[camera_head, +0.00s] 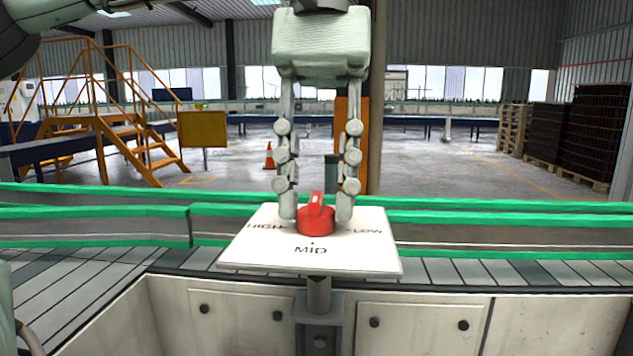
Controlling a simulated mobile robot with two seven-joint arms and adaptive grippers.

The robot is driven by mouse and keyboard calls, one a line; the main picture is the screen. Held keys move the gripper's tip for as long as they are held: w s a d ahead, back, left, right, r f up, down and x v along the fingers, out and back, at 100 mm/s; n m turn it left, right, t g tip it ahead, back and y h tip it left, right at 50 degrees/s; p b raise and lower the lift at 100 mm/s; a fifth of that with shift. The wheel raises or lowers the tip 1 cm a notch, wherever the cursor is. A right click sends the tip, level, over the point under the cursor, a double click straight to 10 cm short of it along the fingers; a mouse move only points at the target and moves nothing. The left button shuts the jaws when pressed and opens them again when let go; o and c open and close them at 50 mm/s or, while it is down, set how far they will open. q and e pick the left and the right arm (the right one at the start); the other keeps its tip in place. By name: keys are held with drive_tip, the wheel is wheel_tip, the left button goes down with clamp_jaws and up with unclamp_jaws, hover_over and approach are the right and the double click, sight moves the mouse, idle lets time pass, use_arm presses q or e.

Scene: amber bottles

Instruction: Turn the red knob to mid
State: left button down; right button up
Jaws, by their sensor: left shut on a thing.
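The red knob (316,221) sits on a tilted white panel (377,263) in the middle of the view. The panel reads HIGH at the left, LOW at the right and MID at the near edge, with a small mark above MID. The knob's raised grip stands up from its top; I cannot tell exactly which way it points. My left gripper (316,208) comes down from above, its two fingers at the left and right sides of the knob, shut on it. The fingertips hide the knob's sides. My right gripper is not in view.
The panel stands on a grey post (319,295) in front of a conveyor with green rails (500,218). Orange stairs (130,120), a traffic cone (269,156) and stacked dark crates (595,125) are far behind. The air around the panel is clear.

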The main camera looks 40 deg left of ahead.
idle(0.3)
use_arm(q)
drive_tip(key=c, duration=1.2)
unclamp_jaws()
drive_tip(key=v, duration=0.7)
drive_tip(key=shift+r, duration=0.3)
drive_tip(key=shift+f, duration=0.1)
